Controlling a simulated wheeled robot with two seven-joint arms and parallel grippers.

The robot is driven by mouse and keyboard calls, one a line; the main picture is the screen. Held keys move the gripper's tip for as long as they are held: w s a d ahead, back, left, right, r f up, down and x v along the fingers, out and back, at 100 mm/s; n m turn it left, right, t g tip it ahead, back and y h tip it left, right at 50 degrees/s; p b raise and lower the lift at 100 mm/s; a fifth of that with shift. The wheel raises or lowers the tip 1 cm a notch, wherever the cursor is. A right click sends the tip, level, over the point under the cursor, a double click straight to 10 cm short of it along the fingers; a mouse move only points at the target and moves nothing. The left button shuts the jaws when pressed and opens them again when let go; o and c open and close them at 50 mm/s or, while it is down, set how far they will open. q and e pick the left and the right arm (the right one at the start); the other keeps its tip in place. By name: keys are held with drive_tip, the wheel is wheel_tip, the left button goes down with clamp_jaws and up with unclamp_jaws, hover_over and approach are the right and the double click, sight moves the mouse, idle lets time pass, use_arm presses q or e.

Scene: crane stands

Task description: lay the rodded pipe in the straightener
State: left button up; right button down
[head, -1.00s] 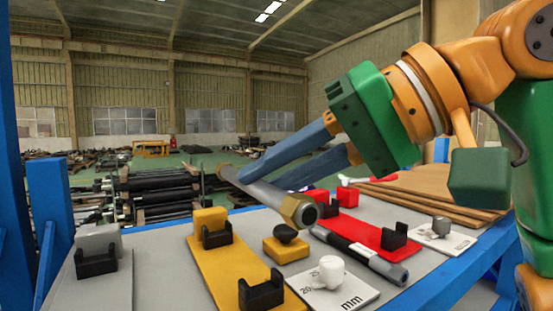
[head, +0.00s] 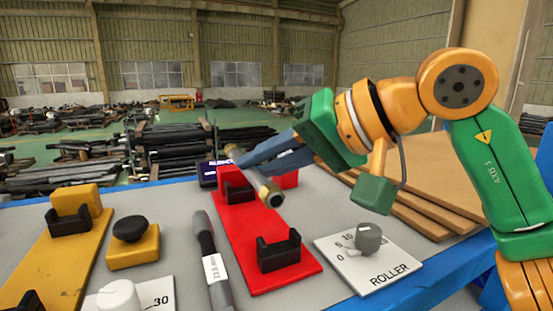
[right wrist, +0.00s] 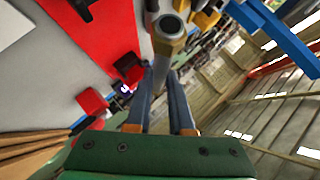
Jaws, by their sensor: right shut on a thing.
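My right gripper (head: 250,160) is shut on a grey pipe (head: 253,178) with a brass collar at its near end. In the head view the pipe hangs above the red stand (head: 240,222), tilted, its near end lower and towards me. The red stand has a near black cradle (head: 279,250) and a far black cradle (head: 238,192); both look empty. The right wrist view shows the pipe (right wrist: 172,27) end-on between my blue fingers, with the red stand (right wrist: 95,40) to the left. Whether a rod is inside the pipe cannot be told. My left gripper is not in view.
A dark pipe with grey ends (head: 207,245) lies left of the red stand. A ROLLER dial plate (head: 350,275) stands right of it. A yellow stand (head: 62,255), a black button on a yellow box (head: 132,255) and another dial (head: 118,296) are left. Brown boards (head: 420,200) lie right.

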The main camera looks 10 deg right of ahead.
drive_tip(key=f+b, duration=0.1)
drive_tip(key=f, duration=0.1)
drive_tip(key=d+f+b, duration=0.1)
drive_tip(key=f+b, duration=0.1)
drive_tip(key=shift+w+d+f+b, duration=0.2)
drive_tip(key=shift+f+b, duration=0.1)
drive_tip(key=shift+f, duration=0.1)
drive_tip(key=shift+a+f+b, duration=0.3)
drive_tip(key=shift+f+b, duration=0.05)
drive_tip(key=shift+f, duration=0.15)
drive_tip(key=shift+d, duration=0.2)
drive_tip(key=c, duration=0.7)
unclamp_jaws()
drive_tip(key=shift+a, duration=0.1)
